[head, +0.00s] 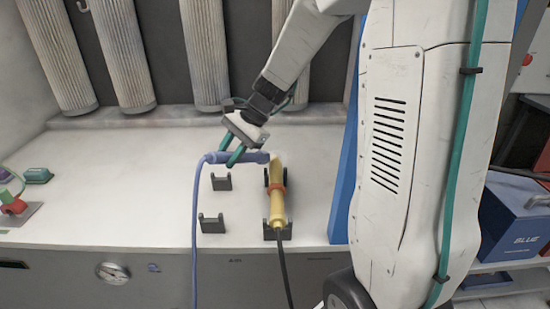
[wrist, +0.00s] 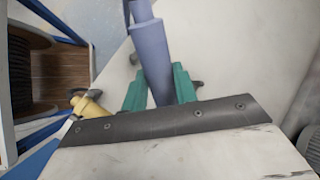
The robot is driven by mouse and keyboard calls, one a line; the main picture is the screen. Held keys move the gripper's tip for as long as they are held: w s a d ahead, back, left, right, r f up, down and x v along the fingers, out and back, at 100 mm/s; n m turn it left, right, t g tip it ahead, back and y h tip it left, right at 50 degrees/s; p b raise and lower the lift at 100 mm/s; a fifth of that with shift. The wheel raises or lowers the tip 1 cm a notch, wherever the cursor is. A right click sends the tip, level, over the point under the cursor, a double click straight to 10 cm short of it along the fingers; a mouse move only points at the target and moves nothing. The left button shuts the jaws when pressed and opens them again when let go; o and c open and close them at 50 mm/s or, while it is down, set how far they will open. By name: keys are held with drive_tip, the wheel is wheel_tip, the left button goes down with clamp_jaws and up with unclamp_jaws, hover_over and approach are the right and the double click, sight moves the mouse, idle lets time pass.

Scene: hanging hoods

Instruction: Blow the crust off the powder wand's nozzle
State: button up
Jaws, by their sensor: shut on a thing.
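My gripper (head: 231,150) is shut on a blue tool (head: 242,157) that lies roughly level, with a blue hose (head: 194,215) hanging from its left end. In the wrist view the blue tool (wrist: 150,52) runs between my two green fingers (wrist: 160,88). The yellow powder wand (head: 277,208) has a red band and a black cable. It rests in dark brackets, its upper end close to the right tip of the blue tool; whether they touch I cannot tell. Part of the wand (wrist: 90,105) shows at left in the wrist view. Crust on its nozzle is too small to make out.
Two empty dark brackets (head: 221,183) (head: 211,224) stand left of the wand on the white bench (head: 120,190). Ribbed grey filters (head: 120,52) hang behind. A red and green item (head: 14,203) sits far left. A blue panel (head: 345,170) stands right.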

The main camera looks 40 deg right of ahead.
drive_tip(key=s+a+r, duration=0.4)
drive_tip(key=s+r, duration=0.2)
drive_tip(key=shift+s+a, duration=0.25)
drive_tip(key=shift+a, duration=0.1)
idle(0.4)
